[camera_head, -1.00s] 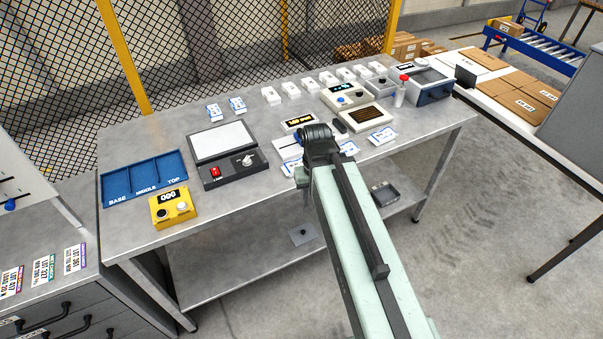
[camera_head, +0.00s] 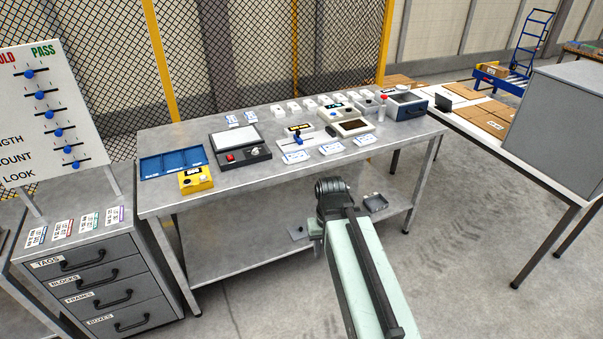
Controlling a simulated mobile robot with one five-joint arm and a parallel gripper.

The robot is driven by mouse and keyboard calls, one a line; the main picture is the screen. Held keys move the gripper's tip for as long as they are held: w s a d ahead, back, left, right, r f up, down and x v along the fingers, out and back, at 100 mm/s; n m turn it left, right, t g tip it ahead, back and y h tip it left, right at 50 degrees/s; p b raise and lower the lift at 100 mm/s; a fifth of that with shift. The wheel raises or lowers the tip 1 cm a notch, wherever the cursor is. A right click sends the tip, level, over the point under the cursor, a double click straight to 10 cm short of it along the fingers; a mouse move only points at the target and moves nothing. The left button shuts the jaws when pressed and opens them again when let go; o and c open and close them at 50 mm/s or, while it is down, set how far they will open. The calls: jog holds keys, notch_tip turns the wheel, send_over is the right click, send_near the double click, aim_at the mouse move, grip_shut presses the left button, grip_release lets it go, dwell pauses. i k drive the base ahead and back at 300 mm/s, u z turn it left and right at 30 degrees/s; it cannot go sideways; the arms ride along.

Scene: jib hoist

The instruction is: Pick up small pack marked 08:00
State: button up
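Small white packs with blue print lie on the grey bench. Three are near its front edge: a left pack (camera_head: 296,157), a middle pack (camera_head: 332,147) and a right pack (camera_head: 363,140). Two more, a left rear pack (camera_head: 233,120) and a right rear pack (camera_head: 250,117), are farther back. Their print is too small to read, so I cannot tell which says 08:00. My arm reaches up from the lower right, its end in front of the bench and apart from the packs. My gripper (camera_head: 317,230) is mostly hidden by the arm; its fingers cannot be made out.
The bench (camera_head: 230,189) also holds a blue tray (camera_head: 173,164), a yellow counter box (camera_head: 196,180), a dark device (camera_head: 240,153) and a row of white blocks. A drawer cabinet (camera_head: 98,292) with a slider board stands left. A side table with cartons stands right.

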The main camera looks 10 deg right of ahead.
aim_at(300, 156)
jog(key=u, duration=0.2)
jog(key=i, duration=0.5)
jog(key=u, duration=0.6)
jog(key=i, duration=0.9)
jog(key=u, duration=0.7)
jog(key=k, duration=0.7)
jog(key=u, duration=0.25)
jog(key=i, duration=0.7)
jog(key=z, duration=0.1)
